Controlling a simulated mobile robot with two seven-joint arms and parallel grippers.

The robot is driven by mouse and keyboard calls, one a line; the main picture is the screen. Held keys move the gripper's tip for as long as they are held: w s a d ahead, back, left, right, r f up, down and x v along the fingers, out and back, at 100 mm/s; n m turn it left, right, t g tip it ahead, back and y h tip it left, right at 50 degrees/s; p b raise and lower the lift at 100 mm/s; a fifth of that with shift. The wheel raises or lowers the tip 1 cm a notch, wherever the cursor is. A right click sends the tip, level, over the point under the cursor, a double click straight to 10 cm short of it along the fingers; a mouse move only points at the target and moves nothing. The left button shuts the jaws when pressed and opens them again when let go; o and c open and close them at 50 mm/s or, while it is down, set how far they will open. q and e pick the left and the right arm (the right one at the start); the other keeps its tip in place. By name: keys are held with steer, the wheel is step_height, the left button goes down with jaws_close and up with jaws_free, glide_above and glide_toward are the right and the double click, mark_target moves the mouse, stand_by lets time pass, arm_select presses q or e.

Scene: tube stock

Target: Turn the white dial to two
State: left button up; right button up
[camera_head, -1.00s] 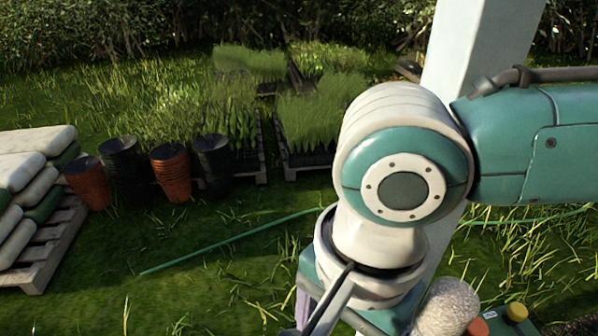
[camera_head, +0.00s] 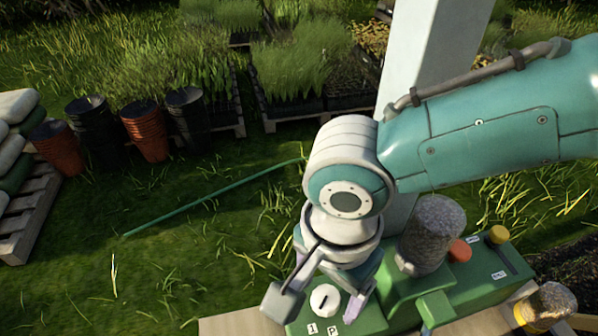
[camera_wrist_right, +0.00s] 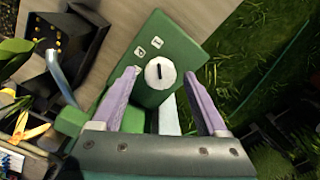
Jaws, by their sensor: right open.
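The white dial (camera_head: 325,300) is a round knob with a dark line on it, on top of a green box (camera_head: 388,312). The dial (camera_wrist_right: 160,74) also shows in the right wrist view, between my fingers. My right gripper (camera_head: 328,277) is open, pointing down over the dial with its purple fingers apart on either side. It also shows open and empty in the wrist view (camera_wrist_right: 161,75). Whether the fingers reach down to the dial's height is unclear. My left gripper is out of view.
A mottled grey cylinder (camera_head: 432,235), a red button (camera_head: 459,251) and a yellow button (camera_head: 499,234) are to the right on the green machine. A pale post (camera_head: 430,60) rises behind. Pots (camera_head: 145,130) and plant trays stand on the grass farther back.

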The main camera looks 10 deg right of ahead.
steer(key=shift+c, duration=0.3)
jaws_close()
stand_by(0.3)
